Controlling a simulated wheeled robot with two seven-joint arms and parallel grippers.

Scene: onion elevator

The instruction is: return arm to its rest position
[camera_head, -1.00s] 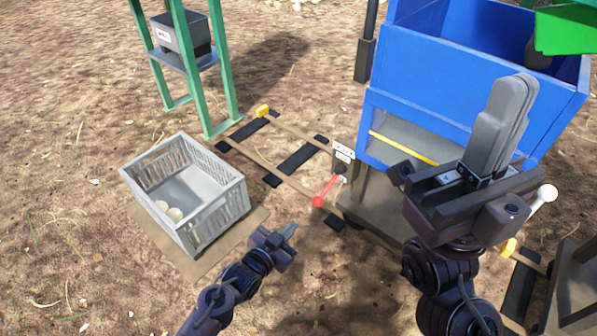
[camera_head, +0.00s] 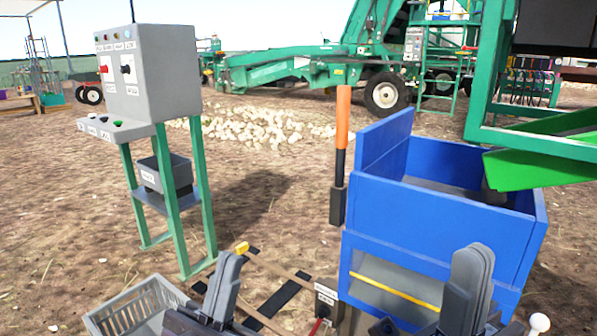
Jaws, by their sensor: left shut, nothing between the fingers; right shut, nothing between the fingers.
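My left gripper (camera_head: 226,286) is at the lower middle-left of the head view, its dark grey fingers together and pointing up, with nothing between them. It stands in front of the right side of the grey crate (camera_head: 130,307), hiding part of it. My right gripper (camera_head: 470,284) is at the lower right, its fingers also together, upright and empty. It appears in front of the blue bin (camera_head: 400,240). The lower parts of both grippers are cut off by the bottom edge. I cannot tell how far each is from what is behind it.
A grey control box (camera_head: 170,75) with knobs and buttons stands on green legs at left. A black post with an orange top (camera_head: 343,115) rises beside the blue bin. A green chute (camera_head: 545,165) is at right. Rails (camera_head: 275,300) lie between. Onions (camera_head: 265,130) are piled behind.

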